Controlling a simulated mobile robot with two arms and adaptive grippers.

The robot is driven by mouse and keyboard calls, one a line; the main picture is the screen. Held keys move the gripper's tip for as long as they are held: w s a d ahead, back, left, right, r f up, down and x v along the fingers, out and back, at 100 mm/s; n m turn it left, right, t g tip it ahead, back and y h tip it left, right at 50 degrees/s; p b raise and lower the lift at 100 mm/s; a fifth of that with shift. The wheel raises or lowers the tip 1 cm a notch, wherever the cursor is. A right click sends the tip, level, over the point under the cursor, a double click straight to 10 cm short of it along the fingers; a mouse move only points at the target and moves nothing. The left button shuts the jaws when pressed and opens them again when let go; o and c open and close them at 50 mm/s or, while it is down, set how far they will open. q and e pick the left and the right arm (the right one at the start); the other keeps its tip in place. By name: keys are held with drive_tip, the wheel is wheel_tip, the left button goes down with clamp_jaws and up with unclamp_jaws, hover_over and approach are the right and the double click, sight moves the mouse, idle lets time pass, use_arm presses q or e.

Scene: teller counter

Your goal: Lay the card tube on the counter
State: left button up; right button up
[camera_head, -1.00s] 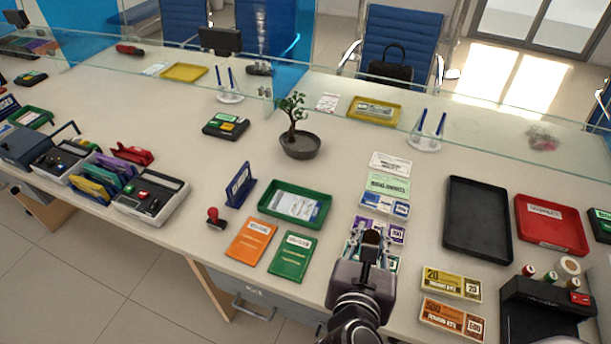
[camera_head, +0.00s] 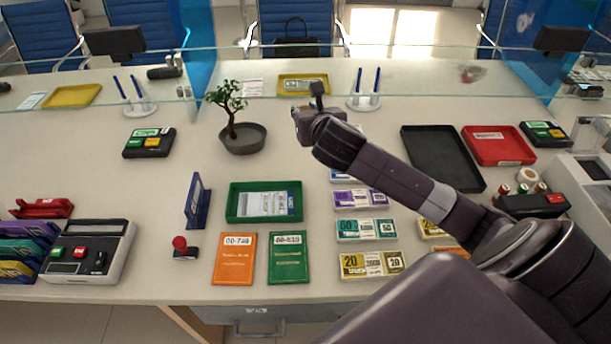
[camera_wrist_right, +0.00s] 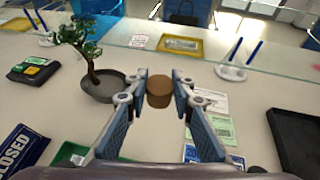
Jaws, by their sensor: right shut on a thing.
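The card tube (camera_wrist_right: 159,94) is a short brown cylinder in the right wrist view, seen nearly end-on with its round end facing the camera. My right gripper (camera_wrist_right: 159,92) is shut on it, one finger on each side. In the head view, my right gripper (camera_head: 314,112) is over the back part of the counter (camera_head: 300,160), right of the potted bonsai and in front of the glass screen. The arm and hand largely hide the tube there. I cannot tell whether the tube touches the counter. My left gripper is out of view.
A bonsai in a grey pot (camera_head: 242,138) stands just left of the gripper. A pen stand (camera_head: 364,102) and a yellow tray (camera_head: 303,86) are behind it. A black tray (camera_head: 440,155) lies to the right, banknote bundles (camera_head: 366,229) in front. Bare counter lies between bonsai and bundles.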

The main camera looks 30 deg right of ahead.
sight(306, 173)
drive_tip(key=shift+o, duration=0.2)
wheel_tip(306, 173, down, 15)
drive_tip(key=shift+w+d+r+b, duration=0.1)
drive_tip(key=shift+w+r+b, duration=0.1)
drive_tip(key=shift+b, duration=0.55)
drive_tip(key=shift+f+b, duration=0.4)
drive_tip(key=shift+f, duration=2.2)
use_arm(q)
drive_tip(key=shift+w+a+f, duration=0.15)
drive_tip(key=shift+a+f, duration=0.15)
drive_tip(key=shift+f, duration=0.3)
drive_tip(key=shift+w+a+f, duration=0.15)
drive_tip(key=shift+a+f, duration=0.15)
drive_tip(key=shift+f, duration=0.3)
use_arm(e)
drive_tip(key=shift+o, duration=1.2)
drive_tip(key=shift+f, duration=0.1)
drive_tip(key=o, duration=0.4)
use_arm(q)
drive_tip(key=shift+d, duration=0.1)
use_arm(e)
drive_tip(key=shift+o, duration=0.2)
